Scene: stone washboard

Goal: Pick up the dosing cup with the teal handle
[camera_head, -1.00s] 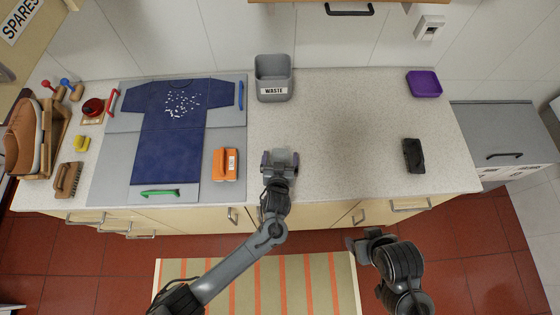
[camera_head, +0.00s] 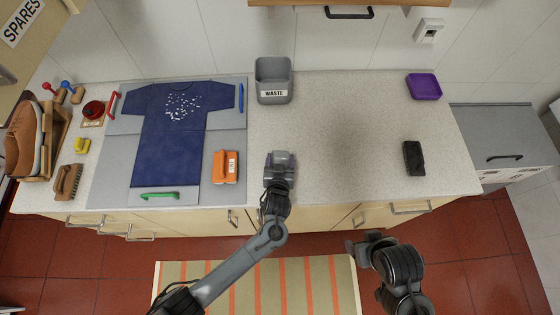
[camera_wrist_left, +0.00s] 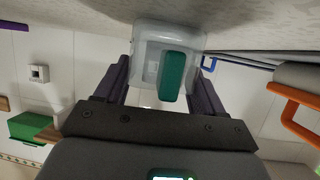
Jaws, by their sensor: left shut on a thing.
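The dosing cup (camera_wrist_left: 148,52) is a clear, greyish cup with a teal handle (camera_wrist_left: 173,76), seen in the left wrist view between the two dark fingers. My left gripper (camera_wrist_left: 162,82) is shut on it. In the head view my left gripper (camera_head: 280,158) is over the front part of the worktop, right of the orange-handled block, and it mostly hides the cup. I cannot tell whether the cup is clear of the surface. My right gripper (camera_head: 352,245) hangs in front of the counter, away from everything; its fingers are too unclear to read.
An orange block (camera_head: 226,167) stands just left of the left gripper. A grey waste bin (camera_head: 273,93) is behind it. A blue shirt (camera_head: 168,148) lies on grey boards at left. A black block (camera_head: 413,158) and purple tray (camera_head: 424,86) are at right. The worktop between is clear.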

